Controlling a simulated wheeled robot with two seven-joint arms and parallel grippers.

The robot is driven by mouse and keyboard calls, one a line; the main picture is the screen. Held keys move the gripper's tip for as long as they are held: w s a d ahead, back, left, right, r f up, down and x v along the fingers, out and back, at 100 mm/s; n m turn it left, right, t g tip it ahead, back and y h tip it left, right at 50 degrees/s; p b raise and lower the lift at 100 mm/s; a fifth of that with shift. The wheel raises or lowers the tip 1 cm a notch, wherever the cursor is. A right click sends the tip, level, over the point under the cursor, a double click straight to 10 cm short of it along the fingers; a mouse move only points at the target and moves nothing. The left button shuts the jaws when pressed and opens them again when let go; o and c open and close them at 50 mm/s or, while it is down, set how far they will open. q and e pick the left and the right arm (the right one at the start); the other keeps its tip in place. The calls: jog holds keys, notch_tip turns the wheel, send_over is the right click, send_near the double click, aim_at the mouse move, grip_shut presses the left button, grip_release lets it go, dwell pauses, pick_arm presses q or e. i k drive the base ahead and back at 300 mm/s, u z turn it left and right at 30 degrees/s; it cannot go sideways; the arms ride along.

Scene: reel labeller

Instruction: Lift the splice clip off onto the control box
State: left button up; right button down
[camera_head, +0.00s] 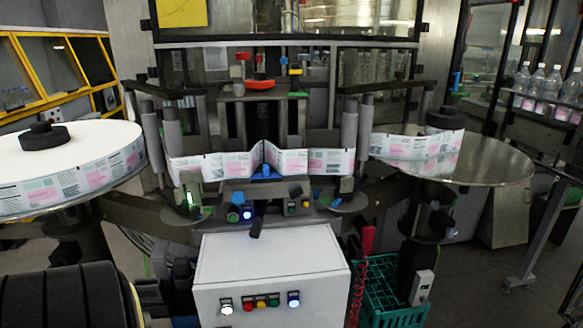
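The control box (270,262) is a pale grey cabinet at the lower middle, with a bare flat top and a row of coloured buttons on its front. A label strip runs across the machine above it and bends at the middle. A small blue piece (265,172) sits at that bend, just above the dark middle plate. It may be the splice clip, but it is too small to be sure. Neither of my grippers can be made out in this view.
A full label reel (60,160) lies on the left and a nearly bare reel plate (480,171) on the right. A green crate (392,300) and red coiled cable (357,285) stand right of the box. A black ribbed cylinder (70,298) fills the lower left.

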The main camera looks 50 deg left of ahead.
aim_at(265, 174)
jog(key=u, duration=0.65)
jog(key=i, duration=0.95)
jog(key=u, duration=0.85)
